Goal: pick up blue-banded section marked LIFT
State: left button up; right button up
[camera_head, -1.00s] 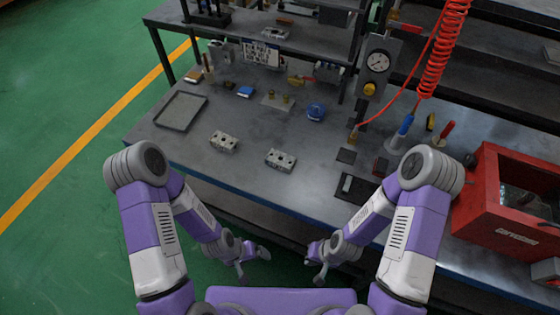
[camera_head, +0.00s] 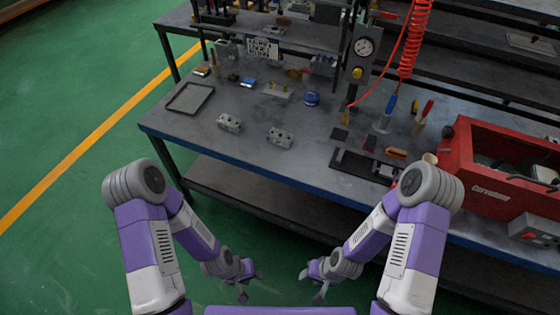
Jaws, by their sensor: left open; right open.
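I cannot make out a blue band or the word LIFT on any part at this size. Two grey metal valve blocks with holes, the left block (camera_head: 229,123) and the right block (camera_head: 280,138), lie apart near the front of the bench. A blue round part (camera_head: 312,98) and a small blue-topped piece (camera_head: 248,83) sit further back. My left gripper (camera_head: 251,282) is open and empty, low in front of the bench. My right gripper (camera_head: 311,284) is open and empty to its right. Both are well apart from the blocks.
The bench (camera_head: 200,142) has a grey tray (camera_head: 190,98) at its left. A pressure gauge (camera_head: 363,47), coiled red hose (camera_head: 414,40), dark tool tray (camera_head: 352,164) and red box (camera_head: 470,165) stand to the right. The bench front between the blocks and edge is clear.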

aim_at(284, 139)
jog(key=z, duration=0.3)
jog(key=k, duration=0.3)
jog(key=u, duration=1.1)
jog(key=i, duration=0.9)
jog(key=z, duration=0.1)
